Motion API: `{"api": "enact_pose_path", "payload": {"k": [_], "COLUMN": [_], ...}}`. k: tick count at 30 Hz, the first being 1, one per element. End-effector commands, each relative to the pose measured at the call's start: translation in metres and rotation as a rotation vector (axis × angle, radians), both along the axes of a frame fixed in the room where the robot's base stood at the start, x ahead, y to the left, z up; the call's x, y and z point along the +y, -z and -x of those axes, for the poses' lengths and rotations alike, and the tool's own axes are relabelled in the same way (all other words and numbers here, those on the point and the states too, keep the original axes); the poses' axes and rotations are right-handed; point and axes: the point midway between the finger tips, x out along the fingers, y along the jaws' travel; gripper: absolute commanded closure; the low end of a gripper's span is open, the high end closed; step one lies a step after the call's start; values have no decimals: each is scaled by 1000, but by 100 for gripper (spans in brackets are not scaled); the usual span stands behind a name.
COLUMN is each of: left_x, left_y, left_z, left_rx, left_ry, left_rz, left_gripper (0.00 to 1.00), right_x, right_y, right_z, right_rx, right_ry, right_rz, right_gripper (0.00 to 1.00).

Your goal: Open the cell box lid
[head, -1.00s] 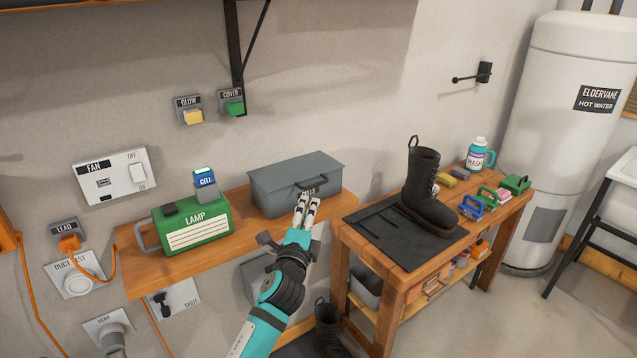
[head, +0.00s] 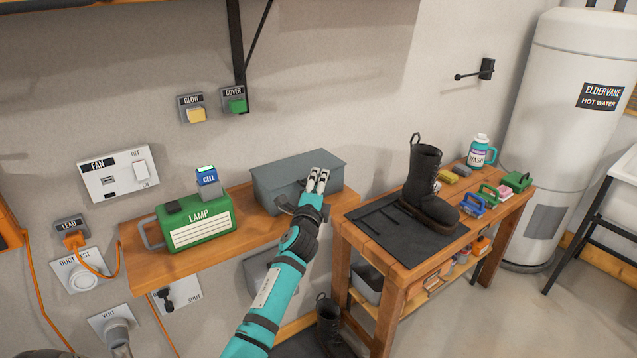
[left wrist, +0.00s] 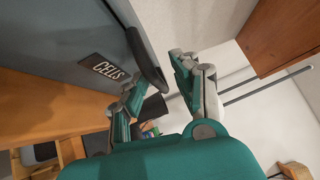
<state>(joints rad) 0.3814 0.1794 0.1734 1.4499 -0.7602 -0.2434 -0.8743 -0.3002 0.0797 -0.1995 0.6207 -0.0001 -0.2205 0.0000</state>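The grey cell box (head: 275,196) stands on the wooden wall shelf with its lid (head: 290,166) down. Its front label shows as CELLS in the left wrist view (left wrist: 107,69). The dark handle (left wrist: 147,62) sticks out from the box there. My left gripper (head: 317,181) is at the box's front right and partly covers the handle in the head view. In the left wrist view its fingers (left wrist: 158,80) are apart, one on each side of the handle's end. Contact with the handle cannot be told. My right gripper is not in view.
The green lamp (head: 197,224), with a blue cell (head: 207,177) on it, stands left of the box on the shelf (head: 135,262). A workbench (head: 365,225) with a boot (head: 428,190) and mat is at the right. Wall switches are above.

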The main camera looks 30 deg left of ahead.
Motion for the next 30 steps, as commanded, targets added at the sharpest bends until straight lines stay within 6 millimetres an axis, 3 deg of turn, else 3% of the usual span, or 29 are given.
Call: {"api": "enact_pose_path", "payload": {"k": [1,6,30], "left_x": [0,0,0], "left_y": [0,0,-6], "left_z": [0,0,-7], "left_rx": [0,1,19], "left_ry": [0,0,-2], "left_rz": [0,0,33], "left_gripper": [79,100,100], "right_x": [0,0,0], "right_y": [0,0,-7], "right_z": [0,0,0], "right_rx": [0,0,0], "right_ry": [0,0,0], "right_rz": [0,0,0], "right_gripper": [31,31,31]}}
